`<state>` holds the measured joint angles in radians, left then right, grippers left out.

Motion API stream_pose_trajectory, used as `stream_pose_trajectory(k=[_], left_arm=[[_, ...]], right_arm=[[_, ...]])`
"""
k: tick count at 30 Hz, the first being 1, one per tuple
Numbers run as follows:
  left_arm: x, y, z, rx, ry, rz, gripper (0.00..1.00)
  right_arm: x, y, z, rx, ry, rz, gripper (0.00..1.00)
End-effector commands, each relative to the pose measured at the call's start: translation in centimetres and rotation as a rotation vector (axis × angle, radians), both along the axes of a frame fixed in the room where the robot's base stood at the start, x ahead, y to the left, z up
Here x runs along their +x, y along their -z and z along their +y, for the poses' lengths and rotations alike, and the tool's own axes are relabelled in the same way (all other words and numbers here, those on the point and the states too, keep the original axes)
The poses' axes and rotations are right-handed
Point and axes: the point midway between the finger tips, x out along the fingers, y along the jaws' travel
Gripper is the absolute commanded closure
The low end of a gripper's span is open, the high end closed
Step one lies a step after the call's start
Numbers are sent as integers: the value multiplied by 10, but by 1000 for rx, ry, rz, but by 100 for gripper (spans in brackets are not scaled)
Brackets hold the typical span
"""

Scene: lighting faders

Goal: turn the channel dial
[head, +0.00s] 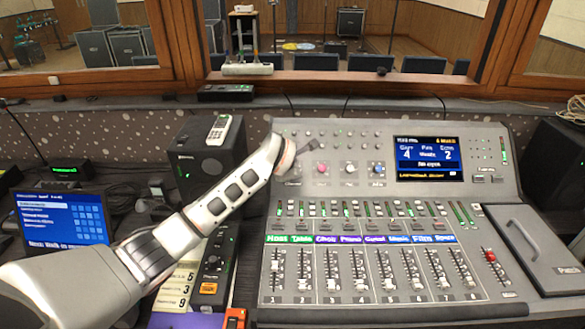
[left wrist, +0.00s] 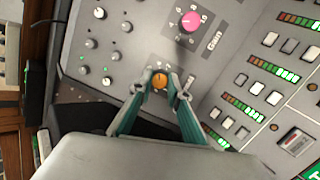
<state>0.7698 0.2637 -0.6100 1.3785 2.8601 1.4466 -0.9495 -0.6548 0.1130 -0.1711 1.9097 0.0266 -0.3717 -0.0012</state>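The channel dial is a small orange knob (left wrist: 159,80) on the console's grey upper panel in the left wrist view. My left gripper (left wrist: 161,83) has one fingertip on each side of it, and the fingers look closed onto it. In the head view my left gripper (head: 302,148) is at the upper left of the mixing console (head: 262,250), over the left end of the knob row, and it hides the dial there. My right gripper is in neither view.
A pink knob (left wrist: 191,21) labelled Gain is beside the dial, also seen in the head view (head: 321,168). A white knob (head: 350,168) and a blue knob (head: 378,168) follow. A lit screen (head: 428,158) is at right. Faders fill the lower panel. A black speaker (head: 180,150) stands left.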

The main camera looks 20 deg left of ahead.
Motion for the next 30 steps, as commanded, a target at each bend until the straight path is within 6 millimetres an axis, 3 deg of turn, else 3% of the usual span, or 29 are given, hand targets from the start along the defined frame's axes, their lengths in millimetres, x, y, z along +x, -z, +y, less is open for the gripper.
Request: stream_pose_trajectory(k=[14, 30], left_arm=[[0, 0, 0, 81, 98, 26, 100], [1, -1, 1, 392, 465, 115, 100]], right_arm=[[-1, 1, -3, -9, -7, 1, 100], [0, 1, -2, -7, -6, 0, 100]])
